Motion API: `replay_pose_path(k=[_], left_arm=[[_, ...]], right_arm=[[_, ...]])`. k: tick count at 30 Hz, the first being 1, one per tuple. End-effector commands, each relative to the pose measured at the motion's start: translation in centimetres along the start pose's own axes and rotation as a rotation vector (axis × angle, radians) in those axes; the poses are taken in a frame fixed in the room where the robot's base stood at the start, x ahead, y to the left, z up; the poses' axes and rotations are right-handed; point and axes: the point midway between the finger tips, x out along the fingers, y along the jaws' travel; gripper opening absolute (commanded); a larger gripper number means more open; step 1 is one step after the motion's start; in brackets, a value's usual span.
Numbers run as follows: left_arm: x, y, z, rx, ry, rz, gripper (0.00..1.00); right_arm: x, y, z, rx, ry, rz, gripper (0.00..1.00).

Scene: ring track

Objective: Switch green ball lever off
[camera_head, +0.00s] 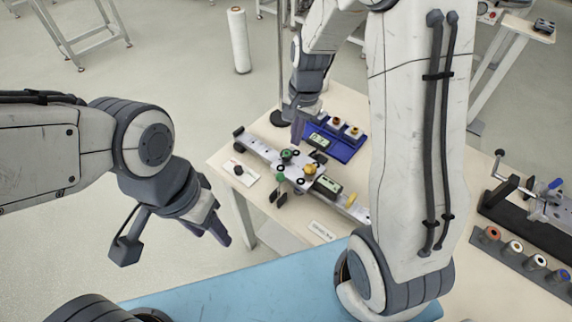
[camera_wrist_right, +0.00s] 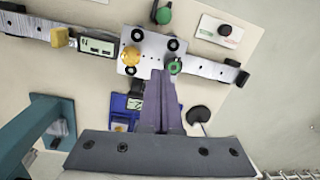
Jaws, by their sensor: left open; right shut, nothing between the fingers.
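A metal track with a central plate (camera_head: 298,176) lies on the cream table. On the plate are a green round knob (camera_head: 287,154) and a yellow knob (camera_head: 310,169). A green ball-shaped piece (camera_head: 280,177) sits at the plate's near edge; which green part is the lever's ball I cannot tell. In the right wrist view the green knob (camera_wrist_right: 175,67) is just beside the tips of my right gripper (camera_wrist_right: 162,74), which is shut and empty. Contact is unclear. The right gripper (camera_head: 297,139) points down over the plate. My left gripper (camera_head: 218,231) is open, off the table's left side.
A blue tray (camera_head: 345,147) with small devices lies behind the track. A black device with a green display (camera_head: 327,186) sits beside the plate. A white card with a black knob (camera_head: 239,171) lies to the left. A crank device (camera_head: 530,205) stands far right.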

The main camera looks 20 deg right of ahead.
Motion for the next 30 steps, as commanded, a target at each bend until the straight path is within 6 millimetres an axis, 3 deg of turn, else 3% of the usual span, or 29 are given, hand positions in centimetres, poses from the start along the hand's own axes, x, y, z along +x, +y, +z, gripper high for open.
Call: replay_pose_path(k=[15, 17, 21, 30], left_arm=[[-0.7, 0.1, 0.0, 0.000, 0.000, 0.000, 0.50], [-1.5, 0.1, -0.1, 0.000, 0.000, 0.000, 0.50], [-2.1, 0.1, -0.1, 0.000, 0.001, 0.000, 0.50], [-2.2, 0.2, -0.1, 0.000, 0.000, 0.000, 0.50]], right_arm=[[9.9, 0.2, 0.2, -0.002, -0.005, 0.006, 0.00], [8.7, 0.0, 1.4, -0.005, -0.002, 0.001, 0.00], [8.3, 0.0, 3.0, -0.004, -0.002, 0.002, 0.00], [8.2, 0.1, 3.9, -0.002, -0.001, 0.001, 0.00]])
